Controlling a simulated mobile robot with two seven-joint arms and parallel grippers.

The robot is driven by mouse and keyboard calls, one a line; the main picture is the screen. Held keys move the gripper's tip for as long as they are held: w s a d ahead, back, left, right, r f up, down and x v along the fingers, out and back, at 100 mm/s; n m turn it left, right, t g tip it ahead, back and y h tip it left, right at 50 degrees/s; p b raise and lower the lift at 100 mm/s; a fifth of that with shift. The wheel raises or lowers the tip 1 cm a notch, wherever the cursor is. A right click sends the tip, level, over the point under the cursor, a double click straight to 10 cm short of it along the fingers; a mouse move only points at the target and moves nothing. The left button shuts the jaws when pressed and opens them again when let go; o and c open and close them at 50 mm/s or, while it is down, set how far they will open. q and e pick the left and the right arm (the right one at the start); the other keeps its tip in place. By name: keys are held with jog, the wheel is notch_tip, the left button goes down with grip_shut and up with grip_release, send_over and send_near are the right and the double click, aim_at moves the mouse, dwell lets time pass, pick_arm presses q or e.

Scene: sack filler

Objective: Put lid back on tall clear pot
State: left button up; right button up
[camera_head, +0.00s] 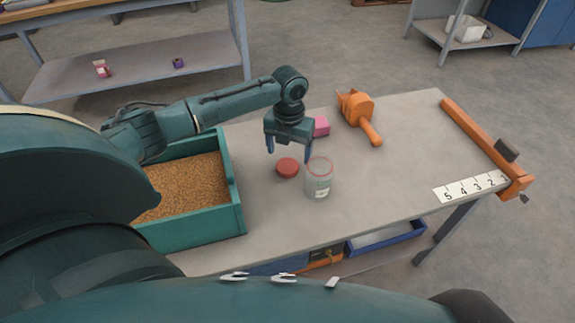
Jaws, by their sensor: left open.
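The tall clear pot (318,180) stands upright on the grey table, with a red ring at its rim and a pale label low on its side. A round red lid (287,168) lies on the table just left of the pot, apart from it. My left gripper (288,153) points down above the lid and just behind the pot, with its fingers spread and nothing between them. Its right fingertip is close to the pot's rim; I cannot tell whether it touches. My right gripper is not in view.
A green bin of brown grain (238,215) stands left on the table (375,185). An orange scoop (360,115) and a pink block (321,126) lie behind the gripper. An orange bar (485,143) and a number strip (470,186) are at the right. The table right of the pot is clear.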

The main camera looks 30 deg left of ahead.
aim_at(287, 166)
pick_arm(q)
jog(key=f, duration=0.1)
jog(key=s+f, duration=0.1)
jog(key=shift+f, duration=0.4)
jog(key=shift+w+f, duration=0.1)
jog(key=shift+f, duration=0.45)
jog(key=c, duration=1.1)
notch_tip(287, 166, up, 10)
jog(key=shift+r, duration=0.1)
